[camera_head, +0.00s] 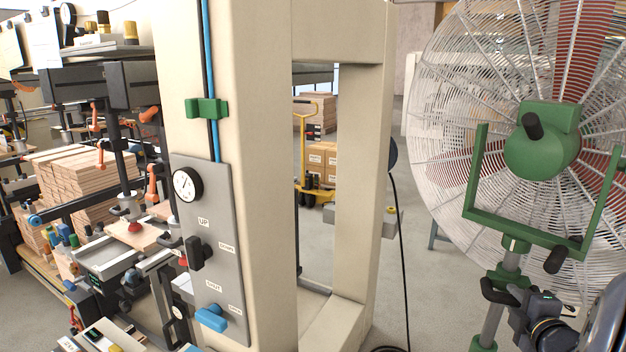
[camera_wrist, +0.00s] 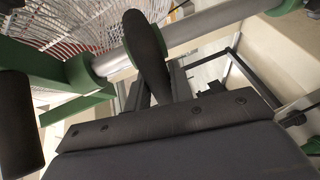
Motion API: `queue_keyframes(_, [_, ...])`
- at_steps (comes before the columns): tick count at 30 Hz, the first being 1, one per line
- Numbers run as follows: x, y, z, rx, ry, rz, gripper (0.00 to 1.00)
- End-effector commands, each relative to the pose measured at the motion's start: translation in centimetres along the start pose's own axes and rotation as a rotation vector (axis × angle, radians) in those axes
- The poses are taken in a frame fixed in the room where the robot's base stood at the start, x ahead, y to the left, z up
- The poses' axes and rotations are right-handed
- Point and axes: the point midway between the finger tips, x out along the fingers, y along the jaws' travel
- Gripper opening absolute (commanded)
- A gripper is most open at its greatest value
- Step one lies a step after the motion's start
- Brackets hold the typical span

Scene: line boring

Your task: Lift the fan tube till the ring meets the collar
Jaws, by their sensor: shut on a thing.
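The fan tube (camera_head: 509,263) is a bright grey pole under the fan's green yoke (camera_head: 478,165), tilted in the picture. A green fitting (camera_head: 516,244) sits at its top, and another green part shows low at the picture's bottom edge. In the wrist view the tube (camera_wrist: 210,24) crosses the top between a green fitting (camera_wrist: 82,73) and a green part at the right edge. A black knob (camera_wrist: 147,52) stands before it. I cannot tell ring from collar.
The fan's wire cage (camera_head: 450,90) and green motor (camera_head: 540,145) stand above my gripper. A cream machine frame (camera_head: 265,170) with a control panel (camera_head: 212,265) fills the middle. A black cable (camera_head: 403,250) hangs beside it.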

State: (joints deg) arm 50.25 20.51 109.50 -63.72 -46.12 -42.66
Motion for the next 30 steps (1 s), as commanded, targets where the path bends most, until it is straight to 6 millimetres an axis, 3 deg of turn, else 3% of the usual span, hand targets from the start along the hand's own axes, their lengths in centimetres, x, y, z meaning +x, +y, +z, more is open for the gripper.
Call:
queue_keyframes(10, [0.0,0.2,0.0,0.0,0.0,0.0,0.0])
queue_keyframes(19, [-0.4,2.2,-0.1,-0.002,0.001,0.003,0.0])
queue_keyframes(20, [-0.4,2.1,-0.1,-0.001,0.001,0.002,0.23])
queue_keyframes(27, [-0.4,1.8,-0.1,-0.001,0.0,0.0,0.42])
queue_keyframes(30, [-0.4,1.8,-0.1,0.0,0.0,-0.001,0.43])
